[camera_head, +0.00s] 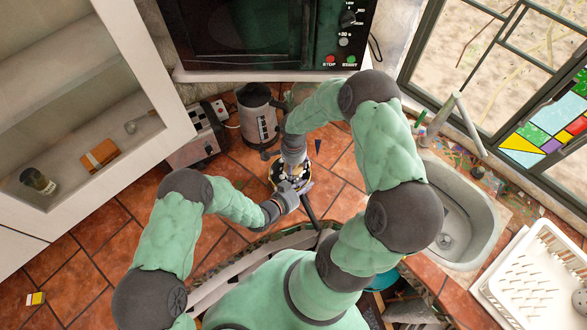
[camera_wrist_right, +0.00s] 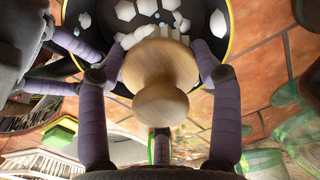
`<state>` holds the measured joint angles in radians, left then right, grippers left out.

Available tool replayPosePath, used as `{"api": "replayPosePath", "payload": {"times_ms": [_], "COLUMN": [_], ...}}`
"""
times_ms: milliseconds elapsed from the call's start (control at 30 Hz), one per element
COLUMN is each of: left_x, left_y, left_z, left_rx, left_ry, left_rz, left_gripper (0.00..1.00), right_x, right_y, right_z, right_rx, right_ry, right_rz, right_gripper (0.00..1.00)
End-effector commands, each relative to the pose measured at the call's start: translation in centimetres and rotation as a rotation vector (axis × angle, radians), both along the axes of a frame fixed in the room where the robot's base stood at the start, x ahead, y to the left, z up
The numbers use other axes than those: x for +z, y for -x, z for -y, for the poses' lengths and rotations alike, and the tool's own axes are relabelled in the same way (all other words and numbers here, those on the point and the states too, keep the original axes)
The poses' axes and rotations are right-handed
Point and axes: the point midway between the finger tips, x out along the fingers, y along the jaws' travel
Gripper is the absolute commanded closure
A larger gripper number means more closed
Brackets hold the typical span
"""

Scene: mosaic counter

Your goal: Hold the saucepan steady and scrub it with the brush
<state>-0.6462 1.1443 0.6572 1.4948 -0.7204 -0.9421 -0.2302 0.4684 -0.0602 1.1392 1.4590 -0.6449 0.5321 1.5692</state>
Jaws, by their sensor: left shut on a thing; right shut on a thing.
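The dark saucepan (camera_head: 277,170) with a yellow rim is on the tiled counter, largely hidden by my grippers. A dark handle (camera_head: 310,212) points toward my body. In the right wrist view the pan's black inside (camera_wrist_right: 205,12) holds several white and bluish bits. My left gripper (camera_head: 290,188) is shut on the saucepan at its near edge; whether on rim or handle is unclear. My right gripper (camera_head: 293,165) comes down from above.
A grey canister (camera_head: 257,115) and a toaster-like box (camera_head: 200,140) stand behind left. A microwave (camera_head: 255,35) is above the back. The sink (camera_head: 460,215) and white dish rack (camera_head: 535,270) lie right. A glass-fronted cabinet (camera_head: 150,60) is left. Front-left tiles are mostly clear.

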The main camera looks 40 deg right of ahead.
Motion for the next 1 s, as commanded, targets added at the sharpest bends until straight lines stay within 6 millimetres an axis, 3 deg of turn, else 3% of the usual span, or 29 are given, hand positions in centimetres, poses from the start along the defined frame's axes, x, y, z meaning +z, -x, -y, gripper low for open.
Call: {"api": "replayPosePath", "payload": {"times_ms": [700,1000], "left_x": [0.2,0.2], "left_y": [-0.2,-0.1], "left_z": [0.1,0.1], "left_rx": [0.0,0.0], "left_ry": [0.005,0.005], "left_rz": [0.004,0.004], "left_gripper": [1.0,1.0], "right_x": [6.2,7.4], "right_y": [0.0,0.0], "right_z": [0.0,0.0], "right_rx": [0.001,0.001], "right_ry": [0.001,0.0], "right_rz": [0.001,-0.001], "right_gripper": [0.73,0.73]}}
